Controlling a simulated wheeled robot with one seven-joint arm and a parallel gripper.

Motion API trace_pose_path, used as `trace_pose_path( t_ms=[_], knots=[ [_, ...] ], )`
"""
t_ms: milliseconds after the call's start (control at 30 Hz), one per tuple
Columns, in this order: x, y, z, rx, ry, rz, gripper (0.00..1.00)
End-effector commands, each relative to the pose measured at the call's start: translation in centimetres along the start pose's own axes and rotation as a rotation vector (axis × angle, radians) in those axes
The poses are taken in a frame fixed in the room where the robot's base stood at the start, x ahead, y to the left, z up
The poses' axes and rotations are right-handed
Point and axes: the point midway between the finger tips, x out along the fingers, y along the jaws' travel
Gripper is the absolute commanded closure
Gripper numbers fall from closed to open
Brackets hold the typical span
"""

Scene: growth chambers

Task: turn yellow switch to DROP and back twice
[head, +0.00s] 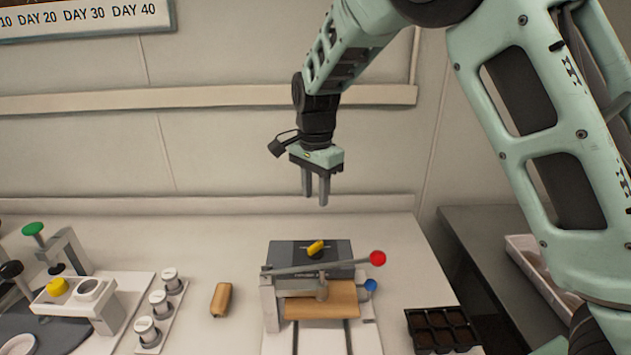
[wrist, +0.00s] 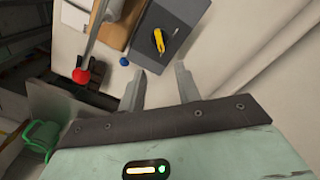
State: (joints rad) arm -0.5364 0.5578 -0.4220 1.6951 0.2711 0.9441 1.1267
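The yellow switch (head: 315,248) sits on top of a dark grey box (head: 285,252) at the back of the bench device. It also shows in the wrist view (wrist: 158,40), lying at a slant on the grey box top (wrist: 183,18). The DROP mark cannot be read in either view. My gripper (head: 315,200) hangs above the box, pointing down, apart from the switch. Its two fingers stand apart with nothing between them, as the wrist view (wrist: 160,80) also shows.
A lever with a red ball (head: 378,258) crosses in front of the box, above a wooden block (head: 335,302). A blue knob (head: 370,285) is at the right. A loose wooden block (head: 221,299) and white cups (head: 147,328) stand left. A black seedling tray (head: 440,330) lies right.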

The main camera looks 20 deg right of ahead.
Motion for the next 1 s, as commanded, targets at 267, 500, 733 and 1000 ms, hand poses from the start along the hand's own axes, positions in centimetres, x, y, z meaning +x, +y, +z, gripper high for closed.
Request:
trace_pose_path(
  t_ms=[267, 500, 733, 1000],
  knots=[
    [-3.4, 0.0, 0.0, 0.000, 0.000, -0.001, 0.67],
    [-3.8, 0.0, 0.0, 0.001, 0.000, 0.001, 0.67],
    [-3.8, 0.0, 0.0, 0.001, 0.000, 0.001, 0.67],
    [-2.8, 2.4, 3.4, -0.187, -0.052, -0.008, 0.67]
  ],
)
